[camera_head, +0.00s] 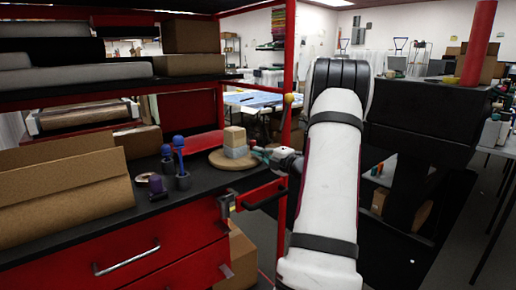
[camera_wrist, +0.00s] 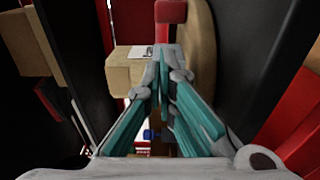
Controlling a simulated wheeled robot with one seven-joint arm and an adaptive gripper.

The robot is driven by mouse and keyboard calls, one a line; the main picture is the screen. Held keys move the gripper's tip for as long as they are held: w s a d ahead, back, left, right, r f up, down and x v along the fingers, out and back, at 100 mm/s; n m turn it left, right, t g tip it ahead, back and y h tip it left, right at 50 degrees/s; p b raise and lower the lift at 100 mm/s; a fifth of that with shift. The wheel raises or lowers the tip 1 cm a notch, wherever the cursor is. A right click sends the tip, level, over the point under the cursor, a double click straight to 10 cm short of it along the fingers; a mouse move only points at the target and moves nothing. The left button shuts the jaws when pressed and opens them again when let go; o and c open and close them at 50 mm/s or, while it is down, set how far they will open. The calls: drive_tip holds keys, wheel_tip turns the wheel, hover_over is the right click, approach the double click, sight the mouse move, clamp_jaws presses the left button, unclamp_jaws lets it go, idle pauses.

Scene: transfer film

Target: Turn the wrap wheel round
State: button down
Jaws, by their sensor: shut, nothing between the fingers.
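The wrap wheel (camera_head: 219,162) is a round, flat wooden disc on the black bench top, with a grey block (camera_head: 236,152) and a tan block (camera_head: 234,136) stacked on it. In the wrist view the disc (camera_wrist: 203,45) shows nearly edge-on, just right of the fingertips, and a tan block (camera_wrist: 128,72) is at their left. My gripper (camera_head: 259,153) reaches in from the right at the wheel's right side, close to the blocks. Its teal fingers (camera_wrist: 164,72) are shut with nothing between them. I cannot tell whether the fingertips touch the wheel or a block.
A large cardboard box (camera_head: 65,195) lies further left. A red post (camera_head: 287,100) rises behind my gripper, and shelves hang above the bench.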

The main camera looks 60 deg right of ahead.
drive_tip(key=s+p, duration=0.1)
drive_tip(key=s, duration=0.7)
drive_tip(key=shift+s+a+f, duration=0.2)
drive_tip(key=shift+s+a, duration=0.05)
drive_tip(key=shift+a, duration=0.15)
